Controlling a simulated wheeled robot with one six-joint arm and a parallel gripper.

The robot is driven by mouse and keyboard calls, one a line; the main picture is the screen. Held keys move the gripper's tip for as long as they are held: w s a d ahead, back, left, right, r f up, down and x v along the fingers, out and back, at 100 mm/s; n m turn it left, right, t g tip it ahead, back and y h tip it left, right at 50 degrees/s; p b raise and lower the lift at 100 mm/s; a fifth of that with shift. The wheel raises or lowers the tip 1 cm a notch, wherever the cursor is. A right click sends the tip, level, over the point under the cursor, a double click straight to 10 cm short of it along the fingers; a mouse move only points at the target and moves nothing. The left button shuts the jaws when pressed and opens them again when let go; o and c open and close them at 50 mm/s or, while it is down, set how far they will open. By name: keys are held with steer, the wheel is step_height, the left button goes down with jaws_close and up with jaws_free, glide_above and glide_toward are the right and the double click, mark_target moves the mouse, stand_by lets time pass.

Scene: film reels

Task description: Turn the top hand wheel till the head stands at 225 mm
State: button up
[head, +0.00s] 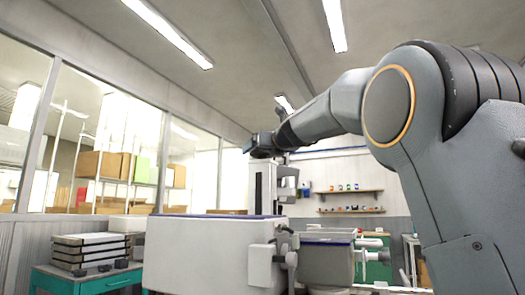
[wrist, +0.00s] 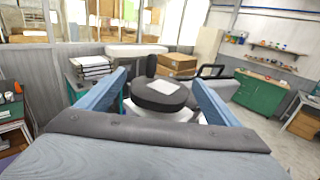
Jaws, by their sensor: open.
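A black round hand wheel (wrist: 150,101) with a pale square on its top sits on a white column in the wrist view. My gripper (wrist: 158,76) is open, with one blue finger to the left of the wheel and one to the right. I cannot tell whether either finger touches it. In the head view my gripper (head: 259,146) is at the top of the white upright column (head: 263,187), and the wheel cannot be made out there. A grey and white head (head: 287,182) is on the column's right side. No scale reading is legible.
A large white machine body (head: 205,250) stands in front of the column. A green table (head: 75,283) with stacked trays (head: 88,250) is at left. Shelves (head: 349,192) hang on the back wall. Cardboard boxes (wrist: 177,64) lie beyond the wheel.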

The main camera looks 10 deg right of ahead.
steer(key=shift+w, duration=0.25)
steer(key=c, duration=1.1)
steer(key=shift+o, duration=0.2)
steer(key=h+p, duration=0.1)
steer(key=p, duration=0.3)
steer(key=shift+r+m, duration=0.3)
steer(key=shift+m, duration=0.1)
steer(key=m+h+p, duration=0.1)
steer(key=h+p, duration=0.1)
steer(key=p, duration=0.4)
steer(key=shift+r, duration=0.15)
steer(key=m+h+p, duration=0.2)
steer(key=h+p, duration=0.1)
steer(key=p, duration=0.4)
steer(key=shift+a+m+h+p, duration=0.1)
steer(key=shift+m+h+p, duration=0.4)
steer(key=shift+p, duration=0.45)
